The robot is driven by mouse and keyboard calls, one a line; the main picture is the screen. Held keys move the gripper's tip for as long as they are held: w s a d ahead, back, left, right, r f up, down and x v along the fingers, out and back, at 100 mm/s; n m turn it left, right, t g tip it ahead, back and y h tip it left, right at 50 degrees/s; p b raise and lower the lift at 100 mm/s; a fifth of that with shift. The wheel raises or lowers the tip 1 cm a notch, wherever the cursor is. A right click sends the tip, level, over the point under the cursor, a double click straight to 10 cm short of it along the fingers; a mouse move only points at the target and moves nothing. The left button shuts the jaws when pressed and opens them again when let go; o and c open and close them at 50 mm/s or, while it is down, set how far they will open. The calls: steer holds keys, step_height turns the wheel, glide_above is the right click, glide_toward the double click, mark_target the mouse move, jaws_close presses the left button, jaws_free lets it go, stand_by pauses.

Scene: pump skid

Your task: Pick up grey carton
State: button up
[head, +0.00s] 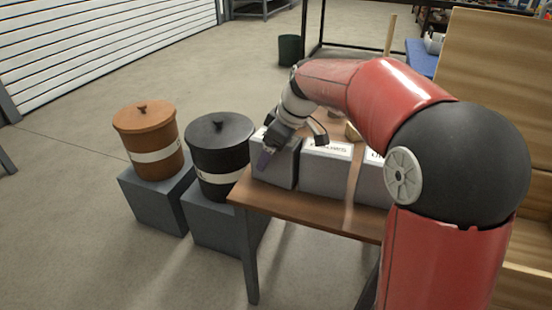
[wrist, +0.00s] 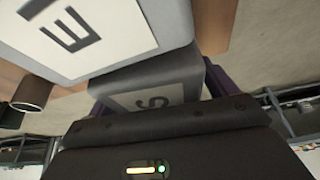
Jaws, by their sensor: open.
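Several grey cartons with white labels stand in a row on a brown wooden table (head: 258,199). My gripper (head: 292,152) is over the leftmost grey carton (head: 274,174), with its fingers spread. In the wrist view, a grey carton (wrist: 150,76) with an "S" on its label lies between the two purple fingertips. I cannot tell whether they touch it. A larger-looking grey carton (wrist: 165,18) with an "E" label is beside it. The middle carton (head: 325,172) is just right of the leftmost one. My arm partly hides the right carton (head: 373,182).
A black lidded bin (head: 220,150) on a grey block stands close to the table's left edge. An orange lidded bin (head: 146,140) on another block (head: 155,205) is farther left. Small round items (head: 352,131) stand behind the cartons. The floor at left is clear.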

steer(key=c, duration=1.4)
steer(key=shift+r, duration=0.1)
step_height(320, 180, up, 20)
steer(key=p, duration=0.4)
steer(key=shift+r, duration=0.2)
